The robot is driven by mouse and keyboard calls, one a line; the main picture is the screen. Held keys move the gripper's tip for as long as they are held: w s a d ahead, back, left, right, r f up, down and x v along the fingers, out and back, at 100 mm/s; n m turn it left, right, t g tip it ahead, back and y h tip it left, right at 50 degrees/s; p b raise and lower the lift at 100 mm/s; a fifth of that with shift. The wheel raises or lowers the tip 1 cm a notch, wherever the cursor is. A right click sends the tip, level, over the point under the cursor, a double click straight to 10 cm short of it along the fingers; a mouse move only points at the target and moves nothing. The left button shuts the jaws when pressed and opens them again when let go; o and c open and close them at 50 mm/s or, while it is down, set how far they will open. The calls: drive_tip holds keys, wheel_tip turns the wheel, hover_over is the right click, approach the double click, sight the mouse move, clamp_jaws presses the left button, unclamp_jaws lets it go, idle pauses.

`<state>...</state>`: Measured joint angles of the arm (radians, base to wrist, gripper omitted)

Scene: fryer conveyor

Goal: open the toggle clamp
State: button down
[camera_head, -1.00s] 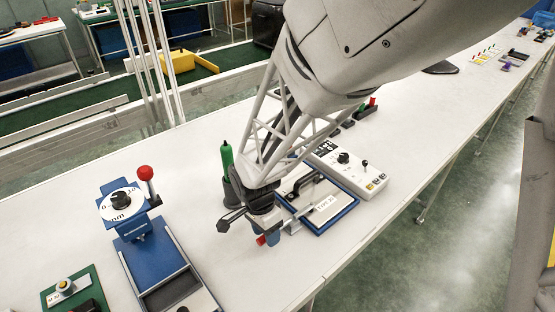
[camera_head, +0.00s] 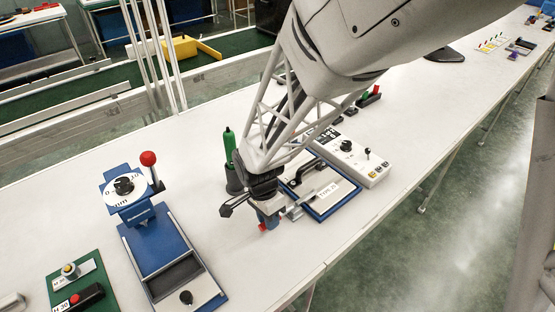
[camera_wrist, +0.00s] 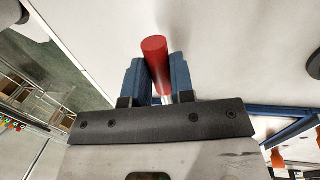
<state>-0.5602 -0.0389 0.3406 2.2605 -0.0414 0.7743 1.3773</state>
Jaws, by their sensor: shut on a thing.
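The toggle clamp's red handle (camera_wrist: 156,62) sits between the two blue fingers of my gripper (camera_wrist: 158,75) in the wrist view. Its rounded end sticks out past the fingertips. In the head view my gripper (camera_head: 268,219) is low over the white table, and only a bit of red handle (camera_head: 263,227) shows beside the fingers. My gripper is shut on the handle. The clamp's metal part (camera_head: 297,208) shows just right of the fingers, at the near-left side of a blue-framed fixture (camera_head: 320,217) with a TYPE label. The rest of the clamp is mostly hidden.
A green-handled tool in a dark holder (camera_head: 231,180) stands close behind my gripper. A white control box (camera_head: 352,160) is right of the fixture. A blue press-like device (camera_head: 165,243) with a red knob stands left. The table is clear between that device and my gripper.

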drive_tip(key=shift+r, duration=0.1)
drive_tip(key=shift+w+d+r+g+y, duration=0.15)
drive_tip(key=shift+r+g+y, duration=0.3)
drive_tip(key=shift+g, duration=0.05)
drive_tip(key=shift+w+d+r+g+y, duration=0.1)
drive_tip(key=shift+w+r+g+y, duration=0.05)
drive_tip(key=shift+r+g+y, duration=0.3)
drive_tip(key=r+g+y, duration=0.1)
drive_tip(key=w+d+r+g+y, duration=0.1)
drive_tip(key=shift+w+d+r+n+g+y, duration=0.1)
drive_tip(key=shift+w+r+n+g+y, duration=0.05)
drive_tip(key=shift+n+g+y, duration=0.2)
drive_tip(key=w+d+g+y, duration=0.1)
drive_tip(key=d+r+g+y, duration=0.1)
drive_tip(key=g, duration=0.1)
drive_tip(key=w+r+g+y, duration=0.1)
drive_tip(key=y, duration=0.1)
drive_tip(key=shift+w+d+r+n+g, duration=0.1)
drive_tip(key=shift+w+d+n+g, duration=0.25)
drive_tip(key=shift+d+g, duration=0.05)
drive_tip(key=c, duration=1)
unclamp_jaws()
drive_tip(key=shift+o, duration=0.2)
drive_tip(key=shift+w+d+r, duration=0.1)
drive_tip(key=v, duration=0.7)
drive_tip(key=shift+w+d, duration=0.15)
drive_tip(key=shift+w, duration=0.1)
